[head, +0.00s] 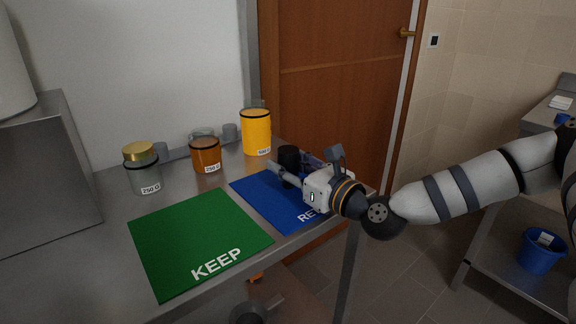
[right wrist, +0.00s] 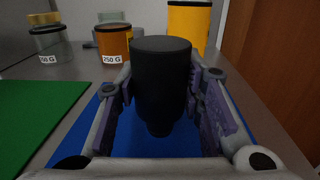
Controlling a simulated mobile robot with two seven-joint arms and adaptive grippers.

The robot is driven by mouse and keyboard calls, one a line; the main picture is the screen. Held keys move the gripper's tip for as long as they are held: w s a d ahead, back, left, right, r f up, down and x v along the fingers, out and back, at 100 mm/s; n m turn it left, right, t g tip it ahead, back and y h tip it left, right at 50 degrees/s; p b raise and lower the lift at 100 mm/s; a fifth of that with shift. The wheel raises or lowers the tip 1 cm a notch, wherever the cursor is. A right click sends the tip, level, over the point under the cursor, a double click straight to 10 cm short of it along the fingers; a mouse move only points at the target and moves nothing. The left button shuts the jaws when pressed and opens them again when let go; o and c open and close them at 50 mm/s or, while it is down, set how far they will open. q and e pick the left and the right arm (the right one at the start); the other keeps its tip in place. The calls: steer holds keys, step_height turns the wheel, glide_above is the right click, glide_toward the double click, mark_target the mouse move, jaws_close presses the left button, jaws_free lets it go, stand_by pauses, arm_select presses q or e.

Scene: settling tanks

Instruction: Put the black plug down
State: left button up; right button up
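The black plug (right wrist: 161,80) is upright, its narrow end down, between the two fingers of my right gripper (right wrist: 162,92). The fingers press close on both its sides, so the gripper looks shut on it. In the head view the plug (head: 289,158) and the right gripper (head: 290,176) are over the blue mat (head: 257,190). Whether the plug's lower end touches the mat is hard to tell. My left gripper is not in view.
A green mat marked KEEP (head: 190,235) lies left of the blue mat. Behind stand a clear jar with a gold lid (head: 143,175), an orange jar (head: 206,155) and a yellow jar (head: 256,132). A grey box (head: 50,170) stands at the left.

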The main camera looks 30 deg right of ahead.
mark_target(291, 149)
steer(key=c, duration=0.4)
steer(key=r, duration=0.1)
steer(key=r+p, duration=0.1)
steer(key=r, duration=0.3)
steer(key=shift+s+d+p, duration=0.25)
steer(key=shift+d+p, duration=0.05)
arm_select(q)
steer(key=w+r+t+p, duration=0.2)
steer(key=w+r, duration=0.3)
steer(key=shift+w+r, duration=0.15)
arm_select(e)
steer(key=s+d+r, duration=0.2)
steer(key=s, duration=0.1)
steer(key=s+d+r, duration=0.6)
steer(key=s, duration=0.1)
steer(key=shift+s+d, duration=0.1)
steer(key=shift+d, duration=0.15)
